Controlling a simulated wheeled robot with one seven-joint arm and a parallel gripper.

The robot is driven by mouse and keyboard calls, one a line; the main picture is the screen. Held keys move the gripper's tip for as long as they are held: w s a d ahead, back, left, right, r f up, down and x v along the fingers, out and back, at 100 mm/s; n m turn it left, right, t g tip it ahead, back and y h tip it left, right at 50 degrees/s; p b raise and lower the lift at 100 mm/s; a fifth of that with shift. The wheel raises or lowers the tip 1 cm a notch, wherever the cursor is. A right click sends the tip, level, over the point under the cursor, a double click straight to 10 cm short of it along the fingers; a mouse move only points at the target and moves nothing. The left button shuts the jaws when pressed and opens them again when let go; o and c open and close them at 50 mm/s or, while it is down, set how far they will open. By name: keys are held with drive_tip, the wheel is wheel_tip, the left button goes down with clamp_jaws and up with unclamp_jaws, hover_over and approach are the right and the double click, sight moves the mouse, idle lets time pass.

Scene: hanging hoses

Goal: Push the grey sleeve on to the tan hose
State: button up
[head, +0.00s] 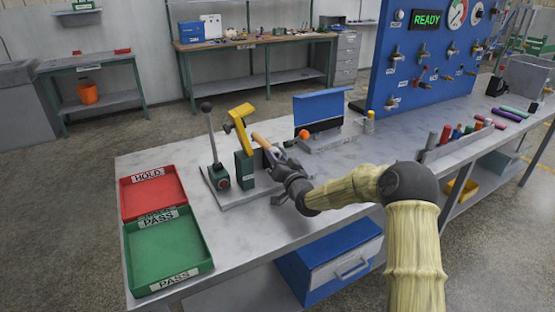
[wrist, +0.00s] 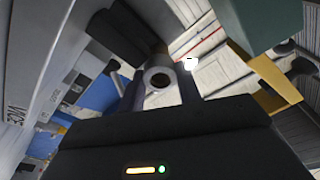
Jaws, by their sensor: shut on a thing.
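My gripper (head: 273,160) is at the bench fixture, beside the green post with the yellow clamp. In the wrist view its two fingers (wrist: 160,92) are shut on the grey sleeve (wrist: 159,69), a short tube with its dark open end facing the camera. The tan hose (head: 261,140) shows in the head view as a short tan piece between the yellow clamp and my gripper. My gripper hides the sleeve in the head view. Whether sleeve and hose touch cannot be told.
The yellow clamp (head: 239,117) and a black-knobbed lever (head: 211,140) stand on the fixture's grey base. A red HOLD tray (head: 126,203) and a green PASS tray (head: 172,247) lie left. A blue-panelled stand (head: 320,110) is behind; the blue READY panel (head: 400,65) rises right.

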drive_tip(key=o, duration=1)
drive_tip(key=shift+w+a, duration=0.1)
drive_tip(key=shift+o, duration=0.2)
drive_tip(key=v, duration=0.7)
drive_tip(key=shift+s+f, duration=0.1)
drive_tip(key=shift+s, duration=0.15)
